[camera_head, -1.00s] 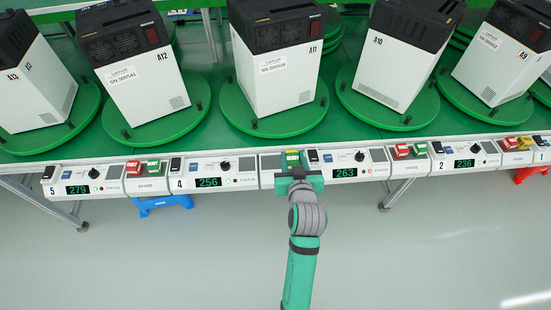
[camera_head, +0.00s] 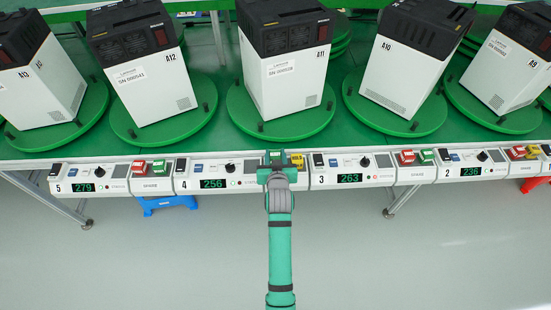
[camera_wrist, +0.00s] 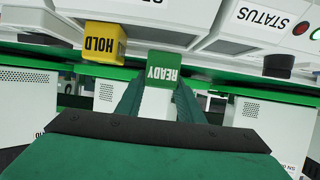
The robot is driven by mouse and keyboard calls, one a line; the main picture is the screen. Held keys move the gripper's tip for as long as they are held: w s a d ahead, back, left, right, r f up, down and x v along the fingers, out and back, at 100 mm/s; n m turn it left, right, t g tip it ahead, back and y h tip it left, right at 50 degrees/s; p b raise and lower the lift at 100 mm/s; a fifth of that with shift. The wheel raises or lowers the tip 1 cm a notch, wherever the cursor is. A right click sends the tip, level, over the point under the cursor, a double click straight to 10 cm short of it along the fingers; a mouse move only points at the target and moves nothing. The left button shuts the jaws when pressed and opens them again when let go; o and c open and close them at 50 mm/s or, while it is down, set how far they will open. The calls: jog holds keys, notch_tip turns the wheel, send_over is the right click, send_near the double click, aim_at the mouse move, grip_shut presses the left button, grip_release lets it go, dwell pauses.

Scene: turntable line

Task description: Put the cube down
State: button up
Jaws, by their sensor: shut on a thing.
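In the wrist view the READY cube (camera_wrist: 163,72) sits between the two fingertips. In the head view it is mostly hidden by my gripper. A yellow cube marked HOLD (camera_wrist: 103,42) stands beside it, apart by a small gap. The yellow cube also shows in the head view (camera_head: 297,161), just right of my gripper. Both are at the white console strip (camera_head: 250,168), between the panels reading 256 and 263. I cannot tell whether the READY cube touches the strip.
Red and green cubes (camera_head: 148,167) stand in pairs on other console sections. White and black machines (camera_head: 287,75) stand on green turntables (camera_head: 245,118) behind the strip. A blue stool (camera_head: 168,205) is under the table. The floor in front is clear.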

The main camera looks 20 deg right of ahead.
jog(key=shift+f, duration=1.05)
jog(key=shift+f, duration=0.15)
jog(key=o, duration=1.1)
